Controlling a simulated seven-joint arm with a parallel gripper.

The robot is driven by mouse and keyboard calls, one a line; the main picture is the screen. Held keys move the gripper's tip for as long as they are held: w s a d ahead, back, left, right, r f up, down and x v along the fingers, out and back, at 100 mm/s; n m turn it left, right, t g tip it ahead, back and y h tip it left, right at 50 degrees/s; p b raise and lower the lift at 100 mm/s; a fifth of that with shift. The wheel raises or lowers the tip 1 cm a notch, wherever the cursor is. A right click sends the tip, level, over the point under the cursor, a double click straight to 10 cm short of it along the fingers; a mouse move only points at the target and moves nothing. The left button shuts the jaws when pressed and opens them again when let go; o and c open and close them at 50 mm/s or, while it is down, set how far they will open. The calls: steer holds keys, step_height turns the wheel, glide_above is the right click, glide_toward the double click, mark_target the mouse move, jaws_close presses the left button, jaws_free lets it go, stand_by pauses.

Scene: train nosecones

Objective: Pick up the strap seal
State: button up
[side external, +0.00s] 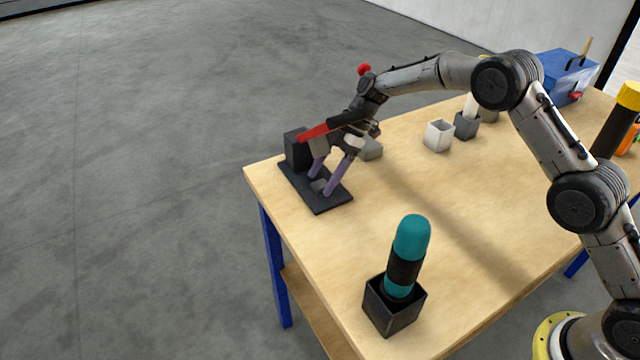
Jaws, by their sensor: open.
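A dark fixture (296,150) with an upright block and a flat base plate stands near the table's far left corner. My gripper (319,184) points down over this base plate, with its two purple fingers apart. A small grey piece (318,186) shows low between the fingertips, on or just above the plate. It may be the strap seal, but it is too small and too covered by the fingers to be sure. I cannot tell whether the fingers touch it.
A teal and black cylinder (411,240) stands in a dark square holder (392,315) at the front. A grey block (371,149) sits behind my gripper. A white square cup (438,136), a grey holder (466,126) and a blue toolbox (565,72) stand farther back. The middle of the wooden table (470,220) is clear.

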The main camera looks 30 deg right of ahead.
jaws_close()
steer(key=shift+r, duration=0.15)
stand_by(0.4)
